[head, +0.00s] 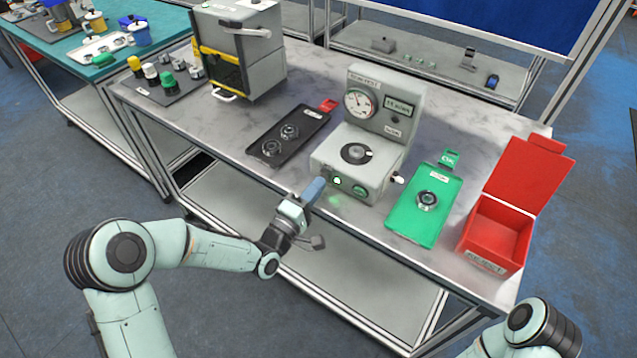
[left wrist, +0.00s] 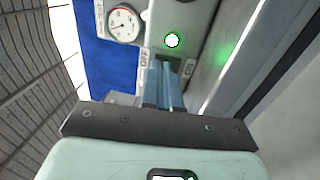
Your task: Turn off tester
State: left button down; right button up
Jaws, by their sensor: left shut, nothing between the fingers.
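The tester (head: 345,165) is a grey machine with a dial gauge (head: 358,103) and a round seat on its base. A bright green-white lamp (head: 337,181) glows on its front face; it also shows in the left wrist view (left wrist: 172,40). My left gripper (head: 318,186) is shut and empty, its blue fingers at the left end of the tester's front. In the left wrist view the fingertips (left wrist: 166,66) lie between two small labels, one reading OFF, over a dark switch recess they partly hide. I cannot tell whether they touch the switch. My right gripper is out of view.
A black tray (head: 290,135) with round parts lies left of the tester. A green tray (head: 422,215) holding one part and an open red bin (head: 497,235) stand to its right. A grey-yellow machine (head: 240,50) stands at the back left.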

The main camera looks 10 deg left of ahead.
pick_arm(q)
jog(key=shift+w+d+r, duration=0.1)
jog(key=shift+w+d, duration=0.1)
jog(key=shift+w, duration=0.4)
